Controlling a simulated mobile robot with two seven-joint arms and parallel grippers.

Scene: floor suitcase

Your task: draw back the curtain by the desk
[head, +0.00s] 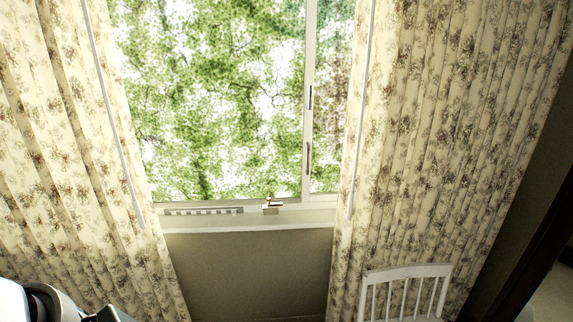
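A floral cream curtain hangs in two panels at the window (210,100). The left panel (65,150) covers the left side, and the right panel (450,130) covers the right side. A white rod (112,115) hangs along the inner edge of the left panel, and another white rod (361,110) along the inner edge of the right panel. The middle of the window is uncovered. Part of my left arm shows at the bottom left corner, in front of the left panel. Neither gripper's fingers can be made out. No desk is visible.
A white slatted chair back (406,290) stands in front of the right panel at the bottom. A white window sill (250,219) runs below the glass, with a small brass-coloured latch (272,206) above it. A dark frame edge (535,255) is at the lower right.

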